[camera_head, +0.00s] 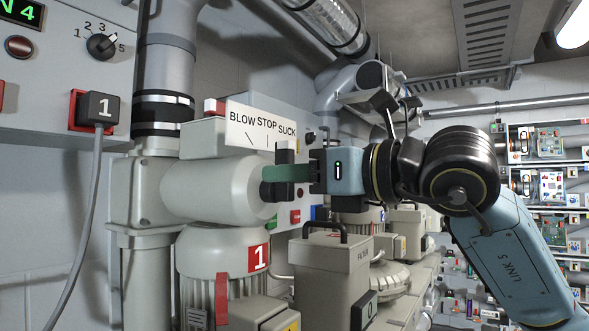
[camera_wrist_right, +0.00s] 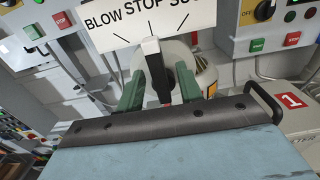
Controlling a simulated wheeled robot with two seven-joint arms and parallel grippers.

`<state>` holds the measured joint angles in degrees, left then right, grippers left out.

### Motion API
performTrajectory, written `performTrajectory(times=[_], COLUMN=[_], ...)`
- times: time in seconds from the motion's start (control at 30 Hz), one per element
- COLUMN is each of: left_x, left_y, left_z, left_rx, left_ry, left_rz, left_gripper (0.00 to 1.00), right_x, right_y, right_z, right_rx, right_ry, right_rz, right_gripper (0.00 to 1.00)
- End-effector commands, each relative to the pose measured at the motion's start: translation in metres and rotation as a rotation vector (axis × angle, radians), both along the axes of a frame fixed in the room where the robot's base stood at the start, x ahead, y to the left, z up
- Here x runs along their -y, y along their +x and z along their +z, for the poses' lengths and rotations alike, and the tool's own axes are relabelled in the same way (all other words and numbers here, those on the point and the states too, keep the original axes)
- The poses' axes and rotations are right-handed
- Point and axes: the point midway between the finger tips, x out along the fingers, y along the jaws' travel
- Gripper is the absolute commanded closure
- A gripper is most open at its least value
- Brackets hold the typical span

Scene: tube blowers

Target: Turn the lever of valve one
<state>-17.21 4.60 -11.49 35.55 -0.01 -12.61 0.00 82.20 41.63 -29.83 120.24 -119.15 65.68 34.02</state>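Valve one is a pale grey horizontal cylinder (camera_head: 208,190) with a red "1" sign (camera_head: 258,258) on the blower below it. Its white plate (camera_head: 262,127) reads BLOW, STOP, SUCK. The valve's lever, black with a white end (camera_wrist_right: 152,47), stands nearly upright towards STOP in the right wrist view. My right gripper (camera_wrist_right: 160,92) has its green fingers on either side of the lever, with narrow gaps showing, so it looks open around it. In the head view the right gripper (camera_head: 287,173) is at the valve's front end; its fingers partly hide the lever. My left gripper is out of view.
A control panel (camera_head: 50,75) with a dial and a plug marked "1" (camera_head: 97,110) is on the left. A grey filter box (camera_head: 330,265) with a handle stands below my right gripper. More blowers and panels lie behind. Shelves (camera_head: 548,190) are at the far right.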

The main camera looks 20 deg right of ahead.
Motion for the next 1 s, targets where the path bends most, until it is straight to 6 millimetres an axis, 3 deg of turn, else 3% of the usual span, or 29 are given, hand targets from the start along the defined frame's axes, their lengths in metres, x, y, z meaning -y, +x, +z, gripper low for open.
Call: performTrajectory(times=[0.13,0.4,0.73,1.0], left_x=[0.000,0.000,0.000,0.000], left_y=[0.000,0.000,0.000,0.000], left_z=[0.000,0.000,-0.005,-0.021], left_rx=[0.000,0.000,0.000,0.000], left_ry=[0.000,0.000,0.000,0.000], left_rz=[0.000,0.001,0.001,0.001], left_gripper=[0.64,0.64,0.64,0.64], right_x=[0.000,0.000,-0.001,-0.004], right_y=[0.000,0.000,-0.001,-0.003], right_z=[0.000,0.000,-0.001,-0.004], right_rx=[0.000,0.000,0.026,0.124], right_ry=[0.000,0.000,-0.032,-0.163], right_rz=[0.000,0.000,0.001,0.002], right_gripper=[0.64,0.99,1.00,1.00])
